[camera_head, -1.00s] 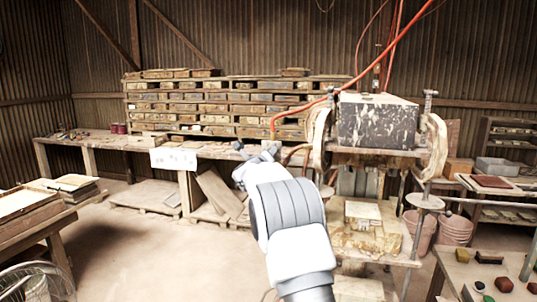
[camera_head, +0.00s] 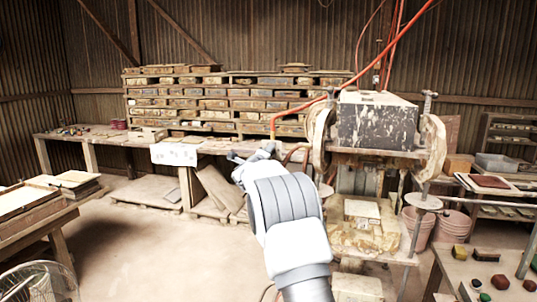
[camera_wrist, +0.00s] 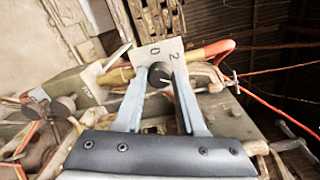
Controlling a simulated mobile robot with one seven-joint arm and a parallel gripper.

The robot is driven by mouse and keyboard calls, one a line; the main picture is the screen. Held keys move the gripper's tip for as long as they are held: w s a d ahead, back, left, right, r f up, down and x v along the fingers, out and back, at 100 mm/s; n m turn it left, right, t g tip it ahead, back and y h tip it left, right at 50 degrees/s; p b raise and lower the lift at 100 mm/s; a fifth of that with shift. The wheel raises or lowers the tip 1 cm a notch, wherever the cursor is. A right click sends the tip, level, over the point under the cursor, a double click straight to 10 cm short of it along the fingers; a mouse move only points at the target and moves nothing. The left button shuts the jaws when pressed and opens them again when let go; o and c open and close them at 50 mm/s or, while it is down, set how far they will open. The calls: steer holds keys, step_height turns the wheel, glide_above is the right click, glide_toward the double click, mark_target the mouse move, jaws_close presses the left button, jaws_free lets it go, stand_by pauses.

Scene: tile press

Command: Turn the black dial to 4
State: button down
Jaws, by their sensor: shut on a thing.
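The black dial (camera_wrist: 159,73) shows in the middle of the wrist view, on a pale plate (camera_wrist: 141,54) marked with a 0 and a 2. Other marks on the plate are hidden or out of sight. My gripper (camera_wrist: 160,80) has one finger on each side of the dial and is shut on it. A small pale mark shows on the dial's face, but I cannot tell which number it points to. In the head view my gripper (camera_head: 250,157) is at the left side of the press (camera_head: 377,123); the dial is not discernible there.
An orange hose (camera_head: 300,106) runs down to the press's left side, close to my gripper. A long workbench (camera_head: 100,140) and stacked tile shelves (camera_head: 215,105) stand behind. A table (camera_head: 480,265) with small coloured pieces is at right. The floor at left centre is clear.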

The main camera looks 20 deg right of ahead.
steer(key=c, duration=0.5)
jaws_free()
steer(key=shift+s+a, duration=0.1)
steer(key=b+v, duration=0.5)
steer(key=v, duration=1.2)
steer(key=shift+b, duration=0.4)
steer(key=shift+a, duration=0.1)
